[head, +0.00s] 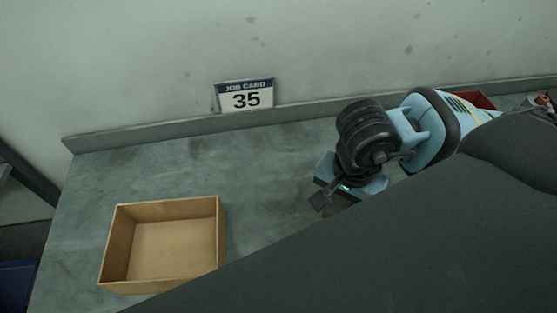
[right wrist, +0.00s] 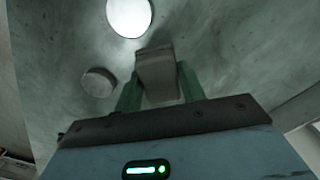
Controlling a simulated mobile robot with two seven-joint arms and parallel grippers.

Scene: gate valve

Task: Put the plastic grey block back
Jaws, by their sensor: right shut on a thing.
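The grey block (right wrist: 158,74) is held between the two greenish fingers of my right gripper (right wrist: 158,88) in the right wrist view. In the head view my right gripper (head: 338,192) is over the grey worktop, right of the open box, with its fingers pointing down and left. The block is hard to make out there; a small dark piece shows at the fingertips. I cannot tell whether the block touches the worktop. My left gripper is not in view.
An open, empty-looking tan box (head: 218,235) stands on the worktop (head: 265,165) at the left. A job card sign reading 35 (head: 246,95) is at the back wall. A red thing (head: 478,100) is partly hidden at back right. The wrist view shows a bright white disc (right wrist: 129,16) and grey disc (right wrist: 98,82).

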